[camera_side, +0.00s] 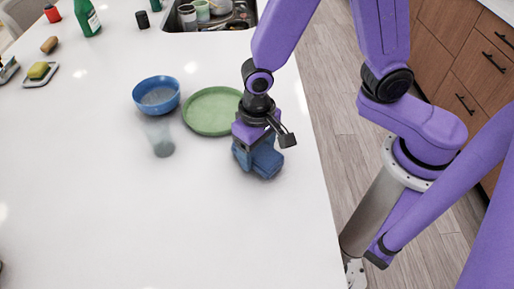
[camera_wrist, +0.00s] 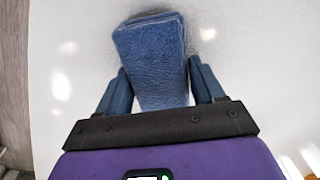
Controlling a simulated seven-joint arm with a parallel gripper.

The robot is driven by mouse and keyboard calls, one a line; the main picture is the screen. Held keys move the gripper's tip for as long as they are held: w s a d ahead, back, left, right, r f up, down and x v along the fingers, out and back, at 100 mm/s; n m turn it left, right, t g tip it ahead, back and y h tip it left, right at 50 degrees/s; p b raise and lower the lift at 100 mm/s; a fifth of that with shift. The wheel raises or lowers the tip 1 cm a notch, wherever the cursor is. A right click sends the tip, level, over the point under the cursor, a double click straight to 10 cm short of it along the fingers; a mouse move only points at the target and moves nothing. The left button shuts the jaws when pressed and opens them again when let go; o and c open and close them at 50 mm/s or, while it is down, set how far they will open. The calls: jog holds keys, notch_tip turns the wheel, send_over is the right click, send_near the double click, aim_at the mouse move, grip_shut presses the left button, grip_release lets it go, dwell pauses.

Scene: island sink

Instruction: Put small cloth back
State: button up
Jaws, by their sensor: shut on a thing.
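The small cloth is blue and folded into a thick block. In the side view the cloth (camera_side: 266,162) is at my gripper (camera_side: 250,150), near the counter's right edge. In the wrist view the cloth (camera_wrist: 152,60) lies between the two fingers of my gripper (camera_wrist: 160,82), which is shut on it. The fingers hide parts of its sides. Whether the cloth touches the counter or is slightly above it, I cannot tell.
A green plate (camera_side: 211,111) lies just left of my gripper. A blue bowl (camera_side: 156,95) and a clear glass (camera_side: 160,138) stand farther left. A sponge on a dish (camera_side: 40,74) is far left. The sink (camera_side: 210,14) is at the back. The front counter is clear.

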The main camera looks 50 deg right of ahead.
aim_at(257, 150)
jog(key=shift+f, duration=0.15)
jog(key=o, duration=0.9)
jog(key=shift+o, duration=0.2)
notch_tip(257, 150, up, 12)
jog(key=s+d+n, duration=1.2)
jog(key=d, duration=0.3)
jog(key=shift+d+r+n, duration=0.2)
jog(key=shift+n, duration=0.1)
